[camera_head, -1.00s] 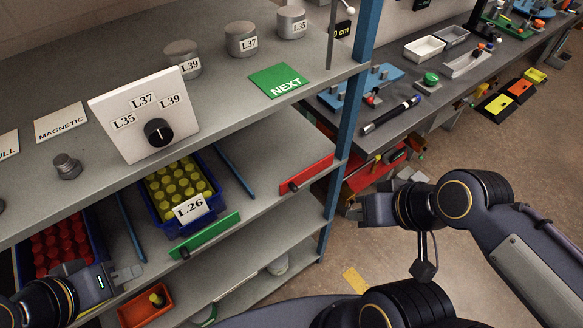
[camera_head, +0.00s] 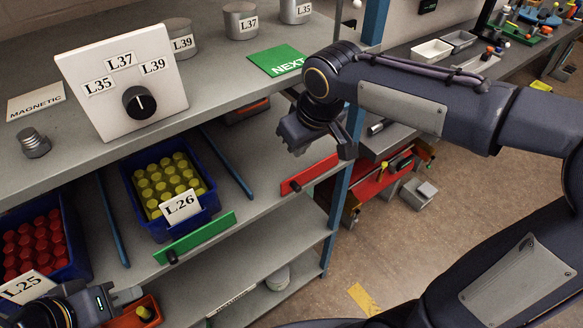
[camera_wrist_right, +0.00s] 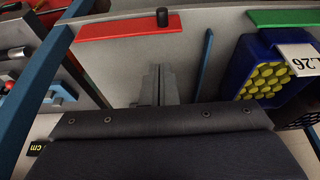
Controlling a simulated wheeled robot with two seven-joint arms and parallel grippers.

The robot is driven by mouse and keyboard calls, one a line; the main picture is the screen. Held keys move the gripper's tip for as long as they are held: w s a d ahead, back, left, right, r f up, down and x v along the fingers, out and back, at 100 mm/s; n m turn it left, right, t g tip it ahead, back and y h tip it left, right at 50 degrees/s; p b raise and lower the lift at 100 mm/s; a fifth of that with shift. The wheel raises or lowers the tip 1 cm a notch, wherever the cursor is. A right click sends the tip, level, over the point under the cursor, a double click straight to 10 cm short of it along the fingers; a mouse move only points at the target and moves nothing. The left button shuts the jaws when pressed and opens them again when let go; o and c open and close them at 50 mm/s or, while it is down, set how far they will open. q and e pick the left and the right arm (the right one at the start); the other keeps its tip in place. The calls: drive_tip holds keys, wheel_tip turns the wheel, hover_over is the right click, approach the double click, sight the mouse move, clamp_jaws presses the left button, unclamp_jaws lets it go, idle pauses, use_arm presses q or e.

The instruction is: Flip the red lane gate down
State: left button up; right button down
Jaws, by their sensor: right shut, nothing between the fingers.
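The red lane gate (camera_head: 312,174) is a red bar with a black knob (camera_head: 295,186) at the front edge of the middle shelf, before an empty lane. It also shows at the top of the right wrist view (camera_wrist_right: 130,26). My right gripper (camera_head: 297,148) hangs just above and behind the gate, over the lane. In the right wrist view its fingers (camera_wrist_right: 158,72) are together and empty, apart from the gate and knob. My left gripper (camera_head: 128,296) is low at the left, near the L25 label, far from the gate; its finger opening is unclear.
A green gate (camera_head: 195,238) fronts the lane with the blue bin (camera_head: 158,225) of yellow parts. Blue divider rods (camera_head: 228,163) separate lanes. The upper shelf, with the dial panel (camera_head: 75,75) and NEXT card (camera_head: 277,60), is close to my right arm. A blue post (camera_head: 337,212) stands right of the gate.

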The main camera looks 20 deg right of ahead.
drive_tip(key=shift+f, duration=0.1)
drive_tip(key=x, duration=1)
